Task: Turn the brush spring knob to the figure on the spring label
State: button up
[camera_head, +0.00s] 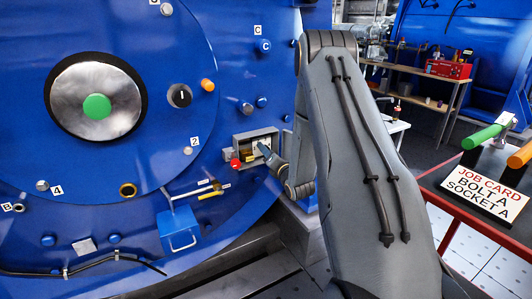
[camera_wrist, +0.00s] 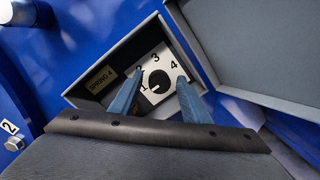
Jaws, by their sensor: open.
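The brush spring knob (camera_wrist: 160,79) is a black round knob on a white dial plate (camera_wrist: 168,62) marked 1, 2, 3 and 4. Its white pointer mark is at the lower left, toward the 1. The spring label (camera_wrist: 101,77) inside the box, left of the dial, appears to read "SPRING 4". My gripper (camera_wrist: 160,76) is open, one blue finger on each side of the knob, with nothing held. Whether the fingers touch the knob I cannot tell. In the head view my gripper (camera_head: 262,147) reaches into the open box (camera_head: 241,139), and the knob is hidden.
The box's grey lid (camera_wrist: 250,45) stands open on the right in the wrist view. A red button (camera_head: 235,163), a blue padlock-like box (camera_head: 178,232) and yellow-handled tool (camera_head: 210,194) are near on the blue motor face (camera_head: 130,190). A job card (camera_head: 485,192) stands at right.

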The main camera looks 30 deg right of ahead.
jog(key=shift+w, duration=0.45)
jog(key=c, duration=1)
